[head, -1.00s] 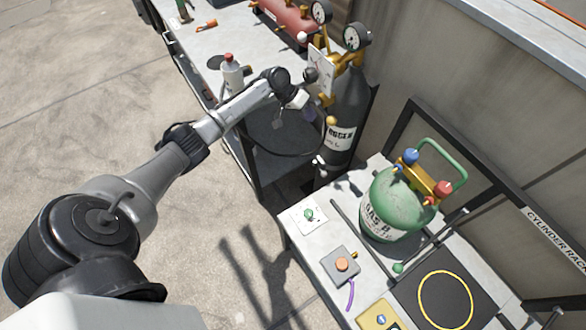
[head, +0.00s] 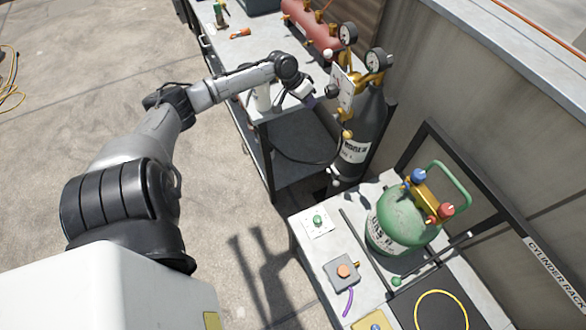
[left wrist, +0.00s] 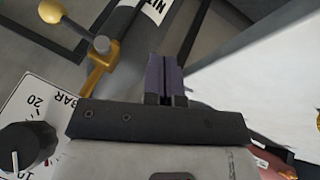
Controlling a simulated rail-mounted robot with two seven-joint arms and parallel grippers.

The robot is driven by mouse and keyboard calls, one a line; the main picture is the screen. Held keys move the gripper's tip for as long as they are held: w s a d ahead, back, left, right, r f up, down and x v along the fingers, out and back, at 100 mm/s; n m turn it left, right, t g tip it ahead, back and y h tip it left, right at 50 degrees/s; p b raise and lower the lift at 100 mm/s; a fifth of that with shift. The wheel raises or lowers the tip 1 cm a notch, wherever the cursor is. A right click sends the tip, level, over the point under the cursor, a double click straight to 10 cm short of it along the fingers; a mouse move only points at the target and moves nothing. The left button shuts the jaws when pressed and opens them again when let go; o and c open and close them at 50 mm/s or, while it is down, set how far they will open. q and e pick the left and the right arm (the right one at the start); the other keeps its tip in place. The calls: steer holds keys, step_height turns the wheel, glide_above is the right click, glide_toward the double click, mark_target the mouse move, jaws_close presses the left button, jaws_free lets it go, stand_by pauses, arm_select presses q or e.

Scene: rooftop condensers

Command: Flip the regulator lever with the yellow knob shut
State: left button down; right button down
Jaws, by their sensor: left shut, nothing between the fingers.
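The regulator panel (head: 344,88) is a white plate with a dial scale and a black knob, mounted on the dark cylinder (head: 362,135). Below it hangs a brass valve with a lever ending in a yellow knob (head: 347,134). In the left wrist view the yellow knob (left wrist: 52,11) is at the top left, its lever running down to a grey pivot (left wrist: 102,45) on the brass body (left wrist: 97,76). My left gripper (head: 310,101) is left of the panel. Its fingers (left wrist: 165,78) are shut, empty and apart from the lever. My right gripper is out of view.
Another lever with a pale knob (head: 328,54) and two gauges (head: 348,33) sit above the panel. A white bottle (head: 262,98) stands on the bench behind my arm. A green tank (head: 397,222) stands on the front bench. Open floor lies left.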

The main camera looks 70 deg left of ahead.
arm_select(q)
steer(key=s+d+r+m+g+p, duration=0.1)
steer(key=s+d+r+p, duration=0.3)
steer(key=d+p, duration=0.5)
steer(key=s+d+r+m+g+p, duration=0.1)
steer(key=s+d+r+m+p, duration=0.2)
steer(key=s+d+p, duration=0.4)
steer(key=s+d+r+m+g+y+p, duration=0.1)
steer(key=s+d+r+p, duration=0.5)
steer(key=d+p, duration=0.4)
steer(key=shift+s+d+m+p, duration=0.3)
steer(key=shift+d+m, duration=0.1)
steer(key=shift+d, duration=1.8)
